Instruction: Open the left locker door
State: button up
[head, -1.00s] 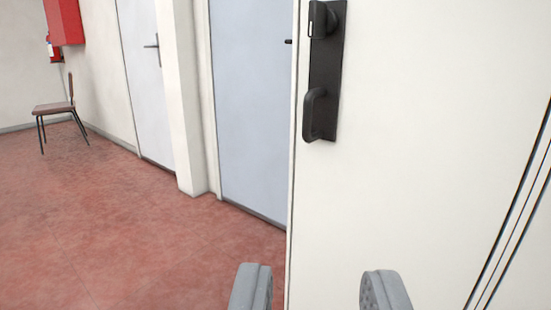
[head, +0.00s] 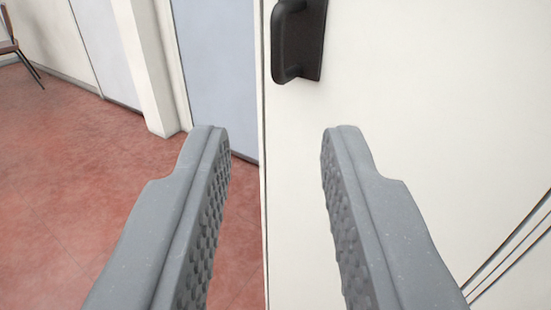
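The locker door (head: 420,90) is a cream panel on the right, and it looks shut. Its black handle (head: 290,40) sits on a black plate near the door's left edge, at the top of the view; its upper part is cut off. My gripper (head: 278,135) is open and empty, with its two grey ridged fingers wide apart. The fingertips are lower in the picture than the handle and do not touch it. The gap between them lies below the handle, across the door's left edge.
Red floor (head: 70,190) is clear on the left. A blue-grey door (head: 215,70) and a white pillar (head: 145,70) stand behind. A chair (head: 12,45) is partly visible at the far left. Dark seams run along the locker's right side.

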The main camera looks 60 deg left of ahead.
grip_shut()
dwell(1.2)
jog(key=c, duration=0.5)
grip_release()
jog(key=shift+c, duration=0.2)
jog(key=o, duration=0.5)
jog(key=shift+o, duration=0.2)
jog(key=p+v, duration=0.2)
jog(key=v, duration=1.1)
jog(key=shift+s+d, duration=0.2)
jog(key=shift+d, duration=0.15)
